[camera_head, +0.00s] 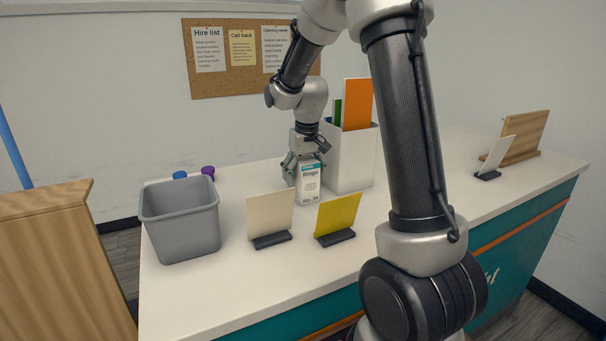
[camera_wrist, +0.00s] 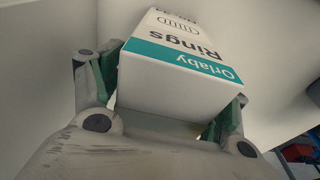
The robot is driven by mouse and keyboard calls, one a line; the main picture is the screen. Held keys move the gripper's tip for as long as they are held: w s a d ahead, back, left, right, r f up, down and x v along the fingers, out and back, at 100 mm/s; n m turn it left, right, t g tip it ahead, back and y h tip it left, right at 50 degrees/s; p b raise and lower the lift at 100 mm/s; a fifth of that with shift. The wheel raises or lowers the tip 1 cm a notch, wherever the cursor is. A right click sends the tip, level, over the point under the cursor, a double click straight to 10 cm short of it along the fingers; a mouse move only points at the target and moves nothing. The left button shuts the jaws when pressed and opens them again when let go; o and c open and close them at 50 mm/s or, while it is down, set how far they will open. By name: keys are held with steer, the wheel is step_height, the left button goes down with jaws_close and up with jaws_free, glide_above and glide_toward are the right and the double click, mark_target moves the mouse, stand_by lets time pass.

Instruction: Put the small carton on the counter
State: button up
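The small carton (camera_head: 309,183) is white with a teal band and the word "Rings". It stands upright on the white counter (camera_head: 230,290), or just at its surface; I cannot tell if there is a gap beneath it. My gripper (camera_head: 303,166) is above it, with its fingers down around the carton's top. In the wrist view the carton (camera_wrist: 185,65) sits between the two green-padded fingers of my gripper (camera_wrist: 165,95). The fingers look closed against its sides.
A grey bin (camera_head: 180,220) stands left of the carton. A cream card (camera_head: 270,215) and a yellow card (camera_head: 338,215) stand in front. A white file box (camera_head: 352,158) with folders is close behind to the right. The counter's right part is mostly clear, with a wooden stand (camera_head: 525,138).

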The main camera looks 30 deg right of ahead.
steer(key=shift+r, duration=0.1)
steer(key=r, duration=0.3)
steer(key=s+r, duration=0.1)
steer(key=r, duration=0.7)
steer(key=shift+s+r, duration=0.15)
steer(key=shift+s, duration=0.2)
steer(key=shift+s+r, duration=0.8)
steer(key=shift+s, duration=0.25)
steer(key=s+t, duration=0.2)
steer(key=s, duration=2.4)
steer(key=shift+a+f, duration=0.3)
steer(key=shift+f, duration=0.05)
steer(key=shift+w, duration=0.1)
